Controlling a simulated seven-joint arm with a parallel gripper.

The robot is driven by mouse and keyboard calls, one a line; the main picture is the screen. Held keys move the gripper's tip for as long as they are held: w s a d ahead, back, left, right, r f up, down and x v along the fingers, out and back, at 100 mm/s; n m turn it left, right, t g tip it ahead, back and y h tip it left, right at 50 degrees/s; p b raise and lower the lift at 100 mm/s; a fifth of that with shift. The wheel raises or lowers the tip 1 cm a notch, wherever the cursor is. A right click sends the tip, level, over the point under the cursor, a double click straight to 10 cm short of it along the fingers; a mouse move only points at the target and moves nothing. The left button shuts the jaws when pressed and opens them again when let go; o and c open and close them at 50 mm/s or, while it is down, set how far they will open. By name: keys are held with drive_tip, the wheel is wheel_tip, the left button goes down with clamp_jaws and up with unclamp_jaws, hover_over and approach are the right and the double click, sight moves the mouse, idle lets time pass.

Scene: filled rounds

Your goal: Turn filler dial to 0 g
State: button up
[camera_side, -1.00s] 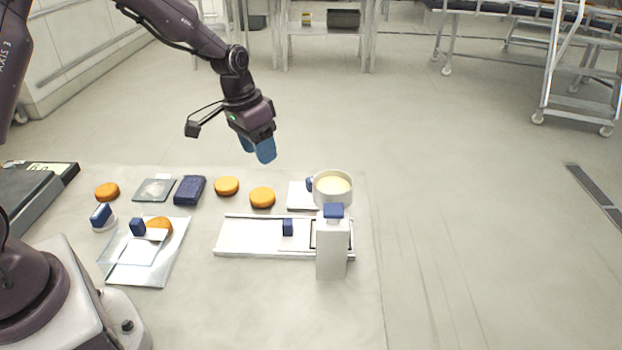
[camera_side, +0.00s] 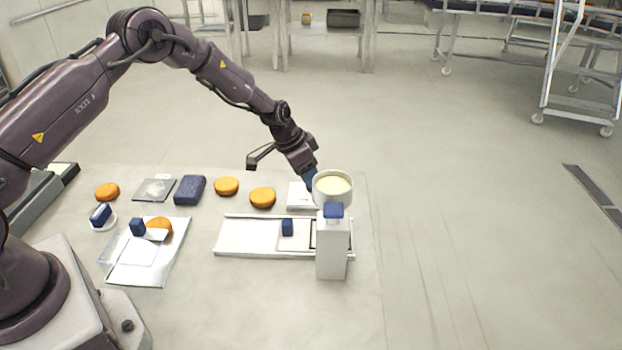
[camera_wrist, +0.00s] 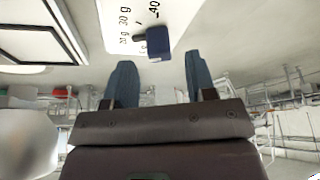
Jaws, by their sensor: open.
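The filler is a white upright box (camera_side: 333,250) with a blue cap and a round white hopper (camera_side: 333,202) of pale cream filling. In the wrist view its dial is a dark blue knob (camera_wrist: 158,43) on a white panel (camera_wrist: 180,14) with printed numbers. A dark pointer sticks out of the knob toward the lower numbers; its exact reading is unclear. My gripper (camera_side: 311,180) is at the left side of the hopper and hides the dial there. In the wrist view my gripper (camera_wrist: 160,72) is open, its two blue fingers apart, with the knob just beyond and between the tips.
A white slide track (camera_side: 250,235) with a blue-knobbed carriage (camera_side: 287,227) runs left of the filler. Orange rounds (camera_side: 262,198), a navy block (camera_side: 190,190) and a tray (camera_side: 140,265) with another round lie farther left. The table front is clear.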

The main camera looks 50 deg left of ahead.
drive_tip(key=shift+x, duration=1.5)
drive_tip(key=shift+c, duration=0.2)
drive_tip(key=c, duration=0.9)
drive_tip(key=shift+n, duration=0.3)
drive_tip(key=n+y, duration=0.2)
drive_tip(key=n, duration=0.2)
drive_tip(key=shift+d, duration=0.1)
drive_tip(key=shift+n+g+y, duration=0.3)
drive_tip(key=shift+n+y, duration=0.6)
drive_tip(key=shift+n, duration=1.8)
drive_tip(key=o, duration=0.9)
